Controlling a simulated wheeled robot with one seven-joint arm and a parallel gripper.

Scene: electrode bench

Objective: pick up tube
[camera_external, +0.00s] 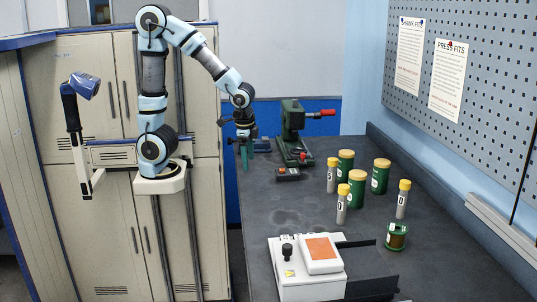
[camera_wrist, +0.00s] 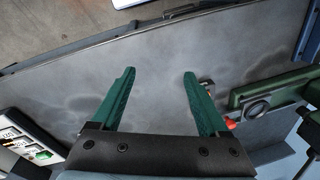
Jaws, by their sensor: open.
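Several clear tubes with yellow caps and white labels stand upright on the dark bench in the external view: one at the back (camera_external: 331,176), one nearer (camera_external: 342,205) and one to the right (camera_external: 402,200). The right tube and the nearer tube bear a dark letter. My gripper (camera_external: 246,155) is above the far left end of the bench, well to the left of the tubes. In the wrist view its two green fingers (camera_wrist: 158,80) are spread apart with nothing between them. No tube shows in the wrist view.
Green jars with tan lids (camera_external: 380,178) stand among the tubes. A green spool-like item (camera_external: 396,238) is at front right. A white device with an orange panel (camera_external: 306,270) sits at the front. A green press (camera_external: 292,130) stands at the back. The bench's left middle (camera_external: 275,210) is clear.

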